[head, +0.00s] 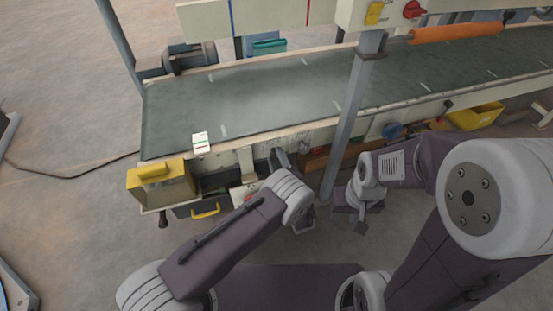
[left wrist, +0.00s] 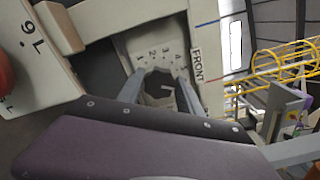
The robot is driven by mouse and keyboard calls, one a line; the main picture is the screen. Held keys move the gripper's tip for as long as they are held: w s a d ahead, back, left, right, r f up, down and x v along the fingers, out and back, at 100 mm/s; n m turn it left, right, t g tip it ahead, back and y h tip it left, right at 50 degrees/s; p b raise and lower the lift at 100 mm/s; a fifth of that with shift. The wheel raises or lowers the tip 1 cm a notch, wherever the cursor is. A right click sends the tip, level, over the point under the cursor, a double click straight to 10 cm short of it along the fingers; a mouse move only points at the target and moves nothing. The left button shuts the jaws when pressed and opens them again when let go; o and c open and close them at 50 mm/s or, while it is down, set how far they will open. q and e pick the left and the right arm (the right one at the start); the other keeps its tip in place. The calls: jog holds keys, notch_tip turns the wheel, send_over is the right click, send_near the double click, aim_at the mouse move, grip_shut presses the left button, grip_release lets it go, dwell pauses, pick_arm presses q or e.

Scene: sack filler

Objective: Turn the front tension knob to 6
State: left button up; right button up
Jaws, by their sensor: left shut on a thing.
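The plate carries numerals and a FRONT label (left wrist: 198,66). My left gripper (left wrist: 160,92) has one finger on each side of the knob and is shut on it. Part of the dial is hidden behind the fingers, and I cannot read the knob's setting. In the head view my left gripper (head: 281,160) is at the machine's near side, below the belt; the knob is hidden there. My right gripper (head: 355,207) hangs apart from the machine; its jaw opening is unclear.
A green conveyor belt (head: 270,92) runs above the dial area. A grey post (head: 350,125) stands between my two grippers. A yellow-lidded box (head: 160,183) is at the left end, and a yellow bin (head: 475,117) is at right.

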pick_arm(q)
jog(key=o, duration=1.4)
jog(key=shift+c, duration=0.2)
jog(key=shift+s+d+r, duration=0.1)
jog(key=shift+s+d, duration=0.05)
jog(key=shift+s, duration=0.15)
jog(key=p+v, duration=0.3)
jog(key=v, duration=0.5)
jog(key=shift+s, duration=0.25)
